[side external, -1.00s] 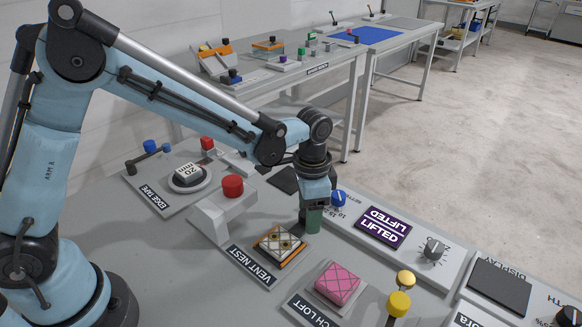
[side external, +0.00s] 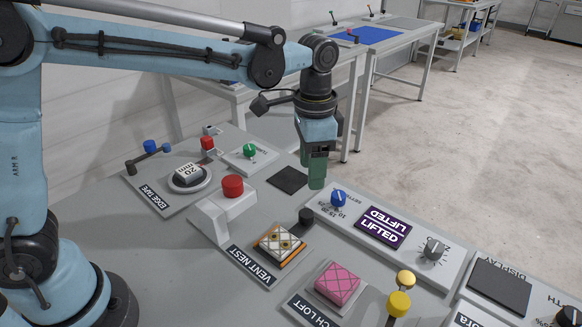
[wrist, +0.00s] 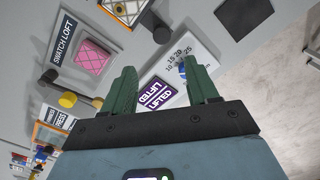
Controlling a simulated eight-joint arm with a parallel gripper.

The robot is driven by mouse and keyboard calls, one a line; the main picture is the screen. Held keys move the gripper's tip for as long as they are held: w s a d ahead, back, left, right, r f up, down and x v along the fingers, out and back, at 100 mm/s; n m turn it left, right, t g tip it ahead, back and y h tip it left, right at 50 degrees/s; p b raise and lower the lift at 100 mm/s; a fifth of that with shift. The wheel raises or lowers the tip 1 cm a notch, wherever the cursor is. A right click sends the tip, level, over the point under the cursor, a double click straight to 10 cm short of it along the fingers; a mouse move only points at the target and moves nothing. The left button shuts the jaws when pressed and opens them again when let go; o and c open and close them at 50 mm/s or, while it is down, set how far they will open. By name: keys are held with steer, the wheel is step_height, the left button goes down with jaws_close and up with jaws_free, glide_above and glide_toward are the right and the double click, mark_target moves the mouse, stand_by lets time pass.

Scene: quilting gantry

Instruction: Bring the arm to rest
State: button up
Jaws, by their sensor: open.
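My gripper (side external: 311,172) hangs pointing down above the panel's back edge in the side view, clear of the surface. Its green fingers stand apart with nothing between them in the wrist view (wrist: 165,90). The display also shows between the fingers in the wrist view (wrist: 158,95). A dark square pad (side external: 287,180) lies just left of the gripper.
The vent nest (side external: 280,245) holds a white and orange patterned block. A red button (side external: 232,185) stands on a grey bracket to its left. A pink block (side external: 338,283) and yellow knobs (side external: 399,303) are in front. A second bench (side external: 345,65) stands behind.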

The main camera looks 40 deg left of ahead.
steer(key=s+a+n+t, duration=0.2)
steer(key=s+a, duration=0.1)
steer(key=a, duration=0.1)
steer(key=s+a+n+t, duration=0.2)
steer(key=s+a, duration=0.2)
steer(key=s+a+n+t, duration=0.2)
steer(key=s+a+n, duration=0.1)
steer(key=s+a, duration=0.1)
steer(key=shift+s+r+t, duration=0.25)
steer(key=shift+r+t, duration=0.05)
steer(key=shift+r, duration=0.1)
steer(key=shift+s+a+f+n+t, duration=0.3)
steer(key=shift+s+a+n, duration=0.05)
steer(key=shift+s+n, duration=0.05)
